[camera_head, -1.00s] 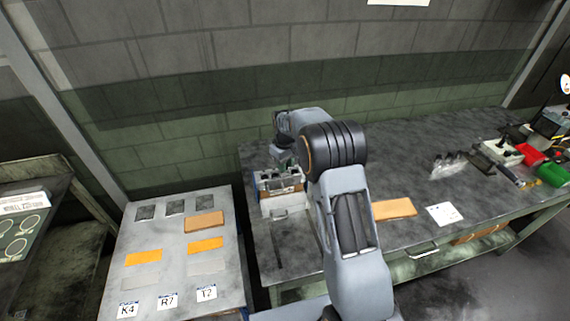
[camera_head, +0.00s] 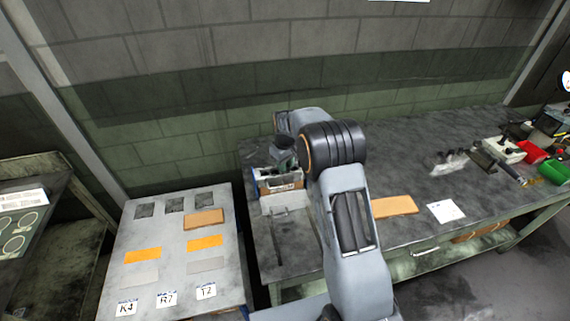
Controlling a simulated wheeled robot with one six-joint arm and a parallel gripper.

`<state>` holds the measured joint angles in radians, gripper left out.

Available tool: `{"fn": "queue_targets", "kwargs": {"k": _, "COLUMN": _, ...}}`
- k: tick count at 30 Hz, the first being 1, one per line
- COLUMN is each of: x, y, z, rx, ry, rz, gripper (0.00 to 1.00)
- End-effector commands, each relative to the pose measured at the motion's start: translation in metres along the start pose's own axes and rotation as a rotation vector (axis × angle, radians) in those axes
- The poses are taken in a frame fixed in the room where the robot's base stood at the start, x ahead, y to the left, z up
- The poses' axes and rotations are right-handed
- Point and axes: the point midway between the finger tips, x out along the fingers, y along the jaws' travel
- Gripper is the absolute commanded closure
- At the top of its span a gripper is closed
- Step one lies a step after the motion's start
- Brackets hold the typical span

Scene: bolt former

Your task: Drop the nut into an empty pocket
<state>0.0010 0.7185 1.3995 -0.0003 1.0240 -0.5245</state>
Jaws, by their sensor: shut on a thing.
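My gripper (camera_head: 286,165) points down at the near end of my arm's wrist, over the back of a small open box (camera_head: 279,187) on the workbench. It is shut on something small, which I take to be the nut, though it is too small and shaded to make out.
A pale table (camera_head: 150,220) at left carries dark squares, orange and grey plates and labels K4, R7 and T2. On the workbench (camera_head: 380,160) are an orange-brown block (camera_head: 394,207), a white sheet (camera_head: 445,211), and red (camera_head: 535,152) and green (camera_head: 553,173) bins at right.

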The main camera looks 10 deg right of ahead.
Motion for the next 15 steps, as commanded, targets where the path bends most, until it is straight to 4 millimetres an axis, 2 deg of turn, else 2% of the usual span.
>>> {"fn": "queue_targets", "kwargs": {"k": 1, "x": -0.0001, "y": 0.0, "z": 0.0, "rx": 0.0, "ry": 0.0, "rz": 0.0, "gripper": 0.98}}
{"fn": "queue_targets", "kwargs": {"k": 2, "x": -0.0002, "y": 0.0, "z": 0.0, "rx": 0.0, "ry": 0.0, "rz": 0.0, "gripper": 0.74}}
{"fn": "queue_targets", "kwargs": {"k": 3, "x": -0.0002, "y": 0.0, "z": 0.0, "rx": 0.0, "ry": 0.0, "rz": 0.0, "gripper": 0.7}}
{"fn": "queue_targets", "kwargs": {"k": 10, "x": -0.0003, "y": 0.0, "z": -0.0001, "rx": 0.0, "ry": 0.0, "rz": 0.0, "gripper": 0.48}}
{"fn": "queue_targets", "kwargs": {"k": 15, "x": -0.0003, "y": 0.0001, "z": -0.0001, "rx": 0.0, "ry": 0.0, "rz": 0.0, "gripper": 0.46}}
